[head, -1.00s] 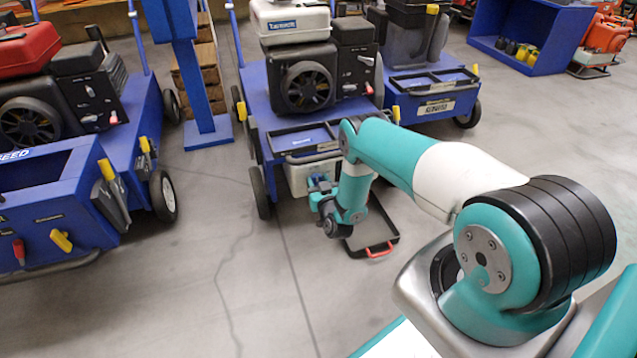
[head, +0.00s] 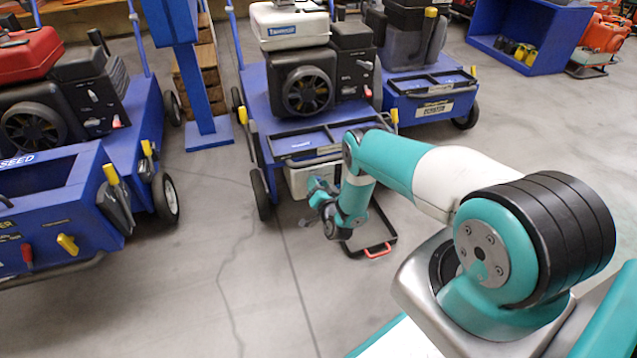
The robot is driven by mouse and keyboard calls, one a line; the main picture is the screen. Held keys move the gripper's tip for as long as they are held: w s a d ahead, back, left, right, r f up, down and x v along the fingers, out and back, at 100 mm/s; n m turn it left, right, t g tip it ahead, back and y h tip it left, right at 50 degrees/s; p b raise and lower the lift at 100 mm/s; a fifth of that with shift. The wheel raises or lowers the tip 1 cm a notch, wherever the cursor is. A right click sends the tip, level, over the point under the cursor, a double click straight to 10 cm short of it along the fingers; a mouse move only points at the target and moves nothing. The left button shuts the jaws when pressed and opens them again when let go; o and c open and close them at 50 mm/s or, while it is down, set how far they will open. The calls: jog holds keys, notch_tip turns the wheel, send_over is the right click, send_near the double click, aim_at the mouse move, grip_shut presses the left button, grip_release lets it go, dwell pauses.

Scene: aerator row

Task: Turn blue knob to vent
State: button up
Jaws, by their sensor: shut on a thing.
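The middle blue aerator (head: 262,112) carries an engine with a white top. A pale grey box (head: 298,180) sits low on its front. My gripper (head: 316,188) is at the lower front of this box, on the end of my teal and white arm, which reaches in from the right. The gripper is small in the head view. It is shut on the blue knob, which is mostly hidden by the gripper and wrist. I cannot read the knob's setting.
Another blue aerator (head: 60,225) with yellow and red levers stands at left, and one (head: 430,100) behind at right. The floor in front is clear.

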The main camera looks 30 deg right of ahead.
jog(key=shift+d+f+m+p, duration=0.1)
jog(key=shift+m+p, duration=0.25)
jog(key=shift+m, duration=2.2)
jog(key=shift+f+m+p, duration=0.1)
jog(key=shift+m+p, duration=0.25)
jog(key=shift+m, duration=2.5)
jog(key=o, duration=0.9)
